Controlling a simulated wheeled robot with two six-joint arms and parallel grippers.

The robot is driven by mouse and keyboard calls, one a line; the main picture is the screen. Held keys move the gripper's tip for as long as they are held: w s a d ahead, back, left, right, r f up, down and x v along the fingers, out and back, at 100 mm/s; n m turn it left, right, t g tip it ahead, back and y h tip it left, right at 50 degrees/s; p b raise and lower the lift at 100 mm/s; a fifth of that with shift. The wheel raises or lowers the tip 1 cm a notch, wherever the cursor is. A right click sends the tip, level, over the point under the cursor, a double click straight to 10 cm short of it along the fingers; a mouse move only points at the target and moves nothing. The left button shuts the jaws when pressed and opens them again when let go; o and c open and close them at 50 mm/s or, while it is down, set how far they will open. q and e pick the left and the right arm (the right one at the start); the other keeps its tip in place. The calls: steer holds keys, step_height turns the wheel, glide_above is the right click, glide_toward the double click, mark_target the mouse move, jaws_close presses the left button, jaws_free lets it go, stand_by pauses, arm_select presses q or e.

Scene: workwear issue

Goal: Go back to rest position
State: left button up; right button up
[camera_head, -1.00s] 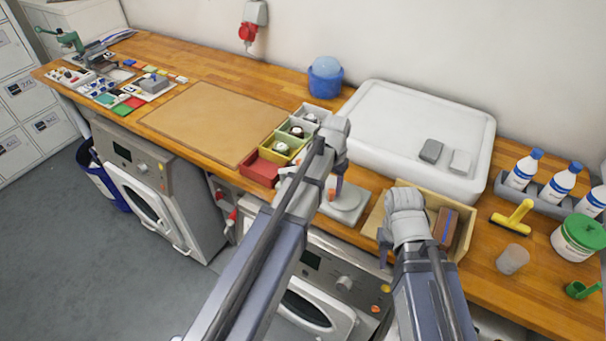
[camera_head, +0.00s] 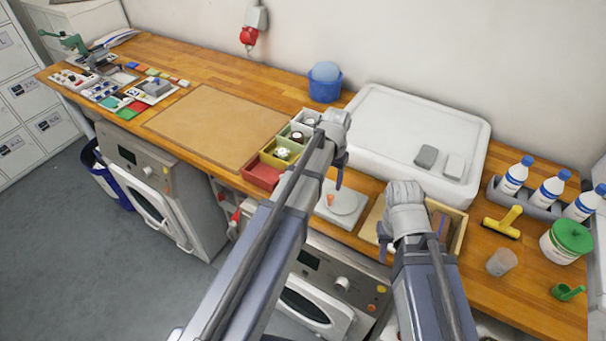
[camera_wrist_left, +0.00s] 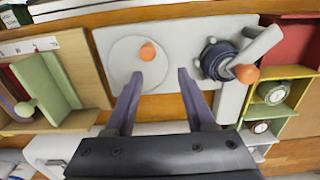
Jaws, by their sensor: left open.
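My left gripper (camera_head: 340,178) hangs over the worktop near the grey device with a round disc (camera_head: 343,199). In the left wrist view its two fingers (camera_wrist_left: 160,85) stand apart with nothing between them. The disc with its orange knob (camera_wrist_left: 148,52) lies beyond the fingertips there. My right gripper (camera_head: 384,244) is at the front edge of the worktop, beside a light wooden tray (camera_head: 458,236). Its jaws are mostly hidden by its wrist, so I cannot tell their opening.
Small coloured bins (camera_head: 262,174) stand left of my left gripper. A white basin (camera_head: 385,105) is behind the arms. Bottles (camera_head: 517,175), a yellow tool (camera_head: 503,223), a clear cup (camera_head: 501,262) and a green-lidded tub (camera_head: 567,240) are at right. A brown mat (camera_head: 218,125) is clear.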

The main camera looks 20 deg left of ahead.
arm_select(q)
step_height(320, 180, up, 2)
steer(key=shift+r+p, duration=0.15)
steer(key=shift+p, duration=0.6)
steer(key=s+d+f+b, duration=0.2)
steer(key=s+d, duration=0.2)
steer(key=s, duration=0.5)
steer(key=s+d+f+m+y+b, duration=0.1)
steer(key=s+d+f+b, duration=0.2)
steer(key=s, duration=0.6)
steer(key=shift+s+d+m, duration=0.3)
steer(key=shift+d, duration=0.8)
steer(key=shift+f, duration=0.1)
steer(key=shift+c, duration=0.2)
